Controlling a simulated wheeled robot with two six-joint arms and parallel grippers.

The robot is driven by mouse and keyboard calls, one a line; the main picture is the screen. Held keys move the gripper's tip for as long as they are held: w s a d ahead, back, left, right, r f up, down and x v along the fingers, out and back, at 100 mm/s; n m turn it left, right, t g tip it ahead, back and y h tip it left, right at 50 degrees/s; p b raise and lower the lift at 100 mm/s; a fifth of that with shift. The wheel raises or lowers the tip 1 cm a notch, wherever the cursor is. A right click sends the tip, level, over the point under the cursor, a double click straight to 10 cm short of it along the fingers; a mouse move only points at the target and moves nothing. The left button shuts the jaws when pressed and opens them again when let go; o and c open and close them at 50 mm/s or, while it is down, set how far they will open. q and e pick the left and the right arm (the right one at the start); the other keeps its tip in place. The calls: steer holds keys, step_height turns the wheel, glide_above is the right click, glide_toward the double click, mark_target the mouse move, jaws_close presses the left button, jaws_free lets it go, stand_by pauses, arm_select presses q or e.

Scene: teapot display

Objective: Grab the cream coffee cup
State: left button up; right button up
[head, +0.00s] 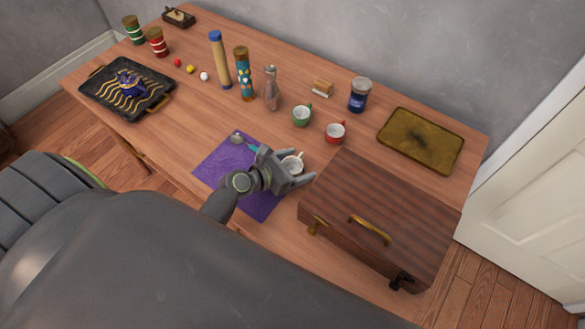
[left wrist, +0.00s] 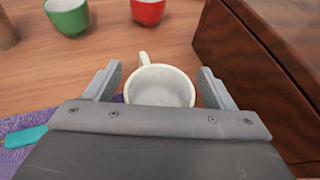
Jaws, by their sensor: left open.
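The cream coffee cup (head: 292,164) stands upright at the right edge area of a purple mat (head: 223,163), close to the wooden case. In the left wrist view the cup (left wrist: 160,86) is empty inside, and its handle points up and slightly left. My left gripper (head: 299,172) is open at the cup. In the left wrist view its two fingers (left wrist: 158,85) stand on either side of the cup, with a gap visible on each side. The near lower part of the cup is hidden by the gripper body. My right gripper is not in view.
A wooden case (head: 385,210) with a brass handle stands close on the right. A green cup (head: 302,116) and a red cup (head: 336,132) stand behind. A teal-handled spoon (head: 241,140) lies on the mat. Bottles and a brass tray (head: 421,139) are farther back.

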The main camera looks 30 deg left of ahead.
arm_select(q)
steer(key=shift+w+d+f, duration=0.1)
steer(key=shift+w, duration=0.1)
steer(key=shift+s, duration=0.1)
steer(key=c, duration=1)
